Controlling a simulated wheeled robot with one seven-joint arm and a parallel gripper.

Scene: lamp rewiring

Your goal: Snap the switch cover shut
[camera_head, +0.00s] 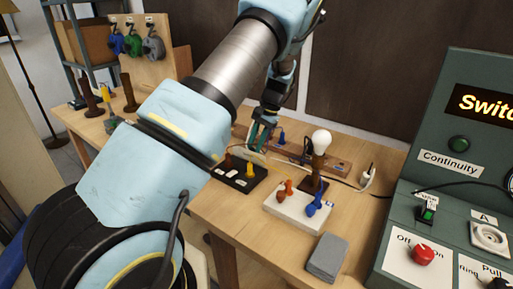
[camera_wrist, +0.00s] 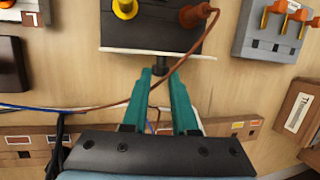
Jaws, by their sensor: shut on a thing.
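My gripper (camera_head: 260,148) reaches down to the back edge of a black switch base (camera_head: 238,182). In the wrist view, the green fingertips (camera_wrist: 161,76) close around a small black knob (camera_wrist: 162,65). The knob joins a thin pale plate, which looks like the switch cover (camera_wrist: 130,50), standing along the base's edge and seen nearly edge-on. It also shows pale in the head view (camera_head: 253,156), so the cover stands up from the base. A yellow plug (camera_wrist: 125,8) and a brown plug (camera_wrist: 192,16) stand on the black base (camera_wrist: 150,33). The cover's hinge is hidden.
A brown cord (camera_wrist: 135,97) runs close to the fingers. A white block (camera_head: 297,212) with orange and blue plugs, a bulb on a brown stand (camera_head: 318,160) and a grey pad (camera_head: 327,257) lie right. A green test panel (camera_head: 440,140) stands far right.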

